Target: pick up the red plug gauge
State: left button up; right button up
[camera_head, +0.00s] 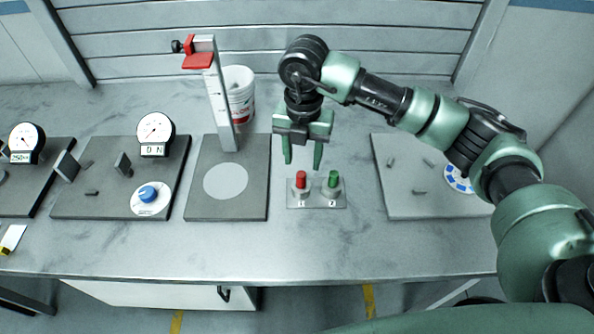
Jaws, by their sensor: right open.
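The red plug gauge (301,179) stands upright in the left holder of a small grey stand (317,203) on the bench. A green plug gauge (333,178) stands upright in the right holder of the same stand. My right gripper (303,166) hangs with its fingers pointing down, just above and behind the two gauges. Its green fingers are apart with nothing between them. It appears not to touch the red gauge, though the exact gap is hard to judge. My left gripper is not in view.
A height gauge with a red slider (198,60) rises from a dark plate (250,207) left of the stand. A white bucket (239,95) stands behind. Dial gauges (155,130) are at left, and a plate with small parts (405,205) is at right. The bench front (330,250) is clear.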

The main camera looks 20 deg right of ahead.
aim_at(301, 174)
jog(key=shift+s+f+p, duration=0.25)
jog(key=shift+f+p, duration=0.2)
jog(key=shift+f, duration=0.15)
jog(key=shift+s+f+p, duration=0.25)
jog(key=shift+f+p, duration=0.15)
jog(key=shift+f, duration=0.15)
jog(key=f, duration=0.1)
jog(key=f+p, duration=0.1)
jog(key=f, duration=0.1)
jog(key=shift+w+a+f, duration=0.15)
jog(key=shift+w+f, duration=0.2)
jog(key=shift+f, duration=0.05)
jog(key=shift+f+p, duration=0.25)
jog(key=shift+p, duration=0.05)
grip_shut()
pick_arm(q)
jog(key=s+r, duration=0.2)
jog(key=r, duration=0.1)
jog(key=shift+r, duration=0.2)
